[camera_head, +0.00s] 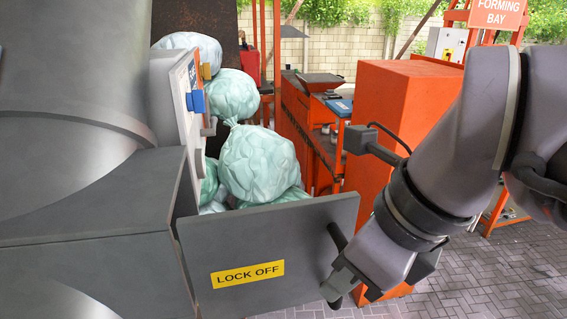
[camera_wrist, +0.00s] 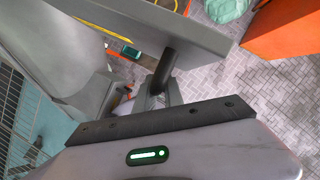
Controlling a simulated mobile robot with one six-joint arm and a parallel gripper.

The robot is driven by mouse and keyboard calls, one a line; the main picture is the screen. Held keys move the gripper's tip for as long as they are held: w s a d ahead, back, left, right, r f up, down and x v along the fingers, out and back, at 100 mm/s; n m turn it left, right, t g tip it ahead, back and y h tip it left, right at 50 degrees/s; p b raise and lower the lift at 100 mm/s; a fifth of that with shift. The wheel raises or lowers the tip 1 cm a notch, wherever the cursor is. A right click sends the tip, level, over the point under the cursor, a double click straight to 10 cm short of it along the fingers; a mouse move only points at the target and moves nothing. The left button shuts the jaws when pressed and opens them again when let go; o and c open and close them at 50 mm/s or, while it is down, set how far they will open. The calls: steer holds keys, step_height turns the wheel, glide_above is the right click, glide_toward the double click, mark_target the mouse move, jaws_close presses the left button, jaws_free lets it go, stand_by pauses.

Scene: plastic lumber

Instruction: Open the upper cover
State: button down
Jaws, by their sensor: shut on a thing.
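The upper cover (camera_head: 310,225) is a flat grey panel with a yellow "LOCK OFF" label, in the head view at lower middle. It stands out at an angle from the grey cabinet (camera_head: 90,205), its left edge beside the cabinet's edge. A dark bar handle (camera_head: 337,237) is on its right end. My gripper (camera_head: 340,284) is shut on the lower part of this handle. In the wrist view the dark handle (camera_wrist: 166,68) runs from the grey panel (camera_wrist: 150,22) down to my gripper (camera_wrist: 155,95). The fingertips are partly hidden there.
Pale green bags (camera_head: 262,163) are piled behind the panel. An orange cabinet (camera_head: 395,110) stands behind my arm at right. Paved floor (camera_head: 500,275) is clear at lower right.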

steer(key=shift+s+a, duration=0.25)
steer(key=shift+s, duration=0.75)
steer(key=shift+s+a, duration=0.2)
steer(key=shift+s, duration=0.8)
steer(key=c, duration=1.5)
jaws_free()
steer(key=shift+o, duration=0.2)
steer(key=p+v, duration=1.5)
steer(key=v, duration=0.2)
steer(key=shift+r+p, duration=0.2)
steer(key=shift+p, duration=0.2)
steer(key=shift+a, duration=0.1)
